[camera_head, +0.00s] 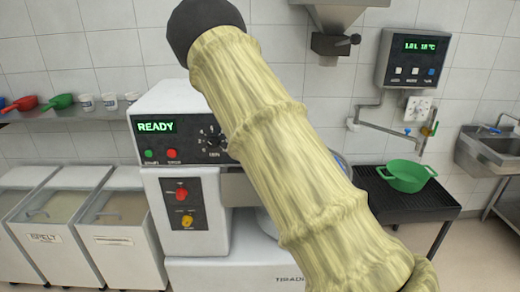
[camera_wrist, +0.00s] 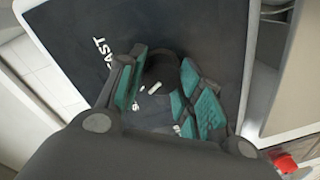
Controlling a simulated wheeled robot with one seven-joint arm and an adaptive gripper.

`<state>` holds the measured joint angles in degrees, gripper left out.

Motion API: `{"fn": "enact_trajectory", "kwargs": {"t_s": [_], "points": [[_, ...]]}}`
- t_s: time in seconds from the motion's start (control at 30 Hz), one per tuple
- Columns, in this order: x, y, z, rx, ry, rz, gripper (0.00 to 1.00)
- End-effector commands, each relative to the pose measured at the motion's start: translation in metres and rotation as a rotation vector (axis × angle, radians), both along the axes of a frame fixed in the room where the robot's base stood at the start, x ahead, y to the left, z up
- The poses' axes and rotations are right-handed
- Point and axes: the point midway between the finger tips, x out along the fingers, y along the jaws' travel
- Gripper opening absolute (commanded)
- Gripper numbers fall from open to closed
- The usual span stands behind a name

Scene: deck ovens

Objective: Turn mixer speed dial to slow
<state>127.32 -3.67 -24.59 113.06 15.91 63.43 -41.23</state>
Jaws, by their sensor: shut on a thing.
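The mixer (camera_head: 210,262) stands in the middle of the head view, its display reading READY. The speed dial (camera_wrist: 161,68) is a dark round knob on a black panel in the wrist view; my arm hides it in the head view. My gripper (camera_wrist: 160,92) is shut on the dial, with a teal-padded finger on either side. A short white mark shows between the fingers, and FAST is printed on the panel (camera_wrist: 73,22) left of the dial. Other lettering is partly covered by the fingers, so I cannot tell the setting.
A timer dial (camera_head: 212,139), a green button (camera_head: 148,154) and a red button (camera_head: 172,153) sit left of my arm. Ingredient bins (camera_head: 122,240) stand at left. A green colander (camera_head: 404,176) on a dark rack and a sink (camera_head: 500,147) are at right.

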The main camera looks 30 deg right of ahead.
Motion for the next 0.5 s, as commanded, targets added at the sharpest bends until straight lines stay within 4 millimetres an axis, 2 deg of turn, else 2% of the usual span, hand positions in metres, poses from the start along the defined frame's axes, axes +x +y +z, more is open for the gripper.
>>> {"fn": "enact_trajectory", "kwargs": {"t_s": [0.5], "points": [[0.0001, -0.0001, 0.0001, -0.098, 0.061, 0.0, 0.12]]}}
